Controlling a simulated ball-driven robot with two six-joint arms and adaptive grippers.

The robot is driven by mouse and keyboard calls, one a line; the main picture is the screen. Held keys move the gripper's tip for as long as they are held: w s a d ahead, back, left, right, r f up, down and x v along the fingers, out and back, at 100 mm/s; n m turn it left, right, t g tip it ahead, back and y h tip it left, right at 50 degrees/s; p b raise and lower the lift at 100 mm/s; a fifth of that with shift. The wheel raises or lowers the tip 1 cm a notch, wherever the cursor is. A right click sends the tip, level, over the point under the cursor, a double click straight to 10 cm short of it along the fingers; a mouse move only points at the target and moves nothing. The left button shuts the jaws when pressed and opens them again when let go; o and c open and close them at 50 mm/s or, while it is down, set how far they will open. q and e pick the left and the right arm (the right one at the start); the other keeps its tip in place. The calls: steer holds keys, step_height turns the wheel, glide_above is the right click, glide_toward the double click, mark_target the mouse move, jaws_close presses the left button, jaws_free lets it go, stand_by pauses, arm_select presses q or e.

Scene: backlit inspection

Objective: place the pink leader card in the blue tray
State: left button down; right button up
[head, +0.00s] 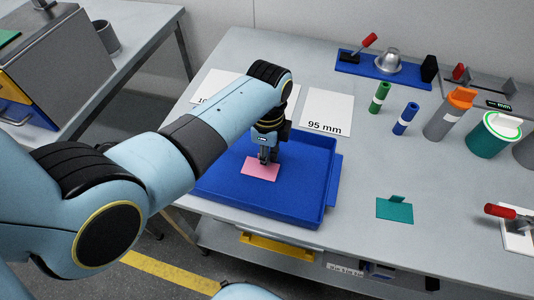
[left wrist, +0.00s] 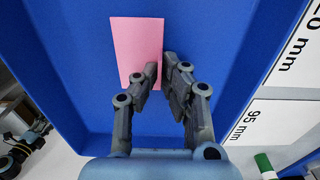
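The pink leader card (head: 261,170) is inside the blue tray (head: 325,180), level and low over its floor; I cannot tell whether it touches the floor. In the left wrist view the card (left wrist: 135,45) shows against the blue tray floor (left wrist: 215,45). My left gripper (head: 267,158) points down at the card. Its fingertips (left wrist: 160,72) are close together with a thin strip of pink between them, at one side of the card; the fingers hide part of it. My right gripper is not in view.
A teal card (head: 394,209) with an upright tab lies right of the tray. White sheets, one marked 95 mm (head: 327,113), lie behind it. Green (head: 379,97) and blue (head: 405,118) cylinders stand further right. The table between tray and teal card is clear.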

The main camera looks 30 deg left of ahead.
arm_select(q)
steer(key=c, duration=1.5)
jaws_free()
steer(key=shift+r, duration=0.45)
step_height(320, 180, up, 11)
steer(key=shift+w+r+p, duration=0.15)
steer(key=shift+p, duration=0.55)
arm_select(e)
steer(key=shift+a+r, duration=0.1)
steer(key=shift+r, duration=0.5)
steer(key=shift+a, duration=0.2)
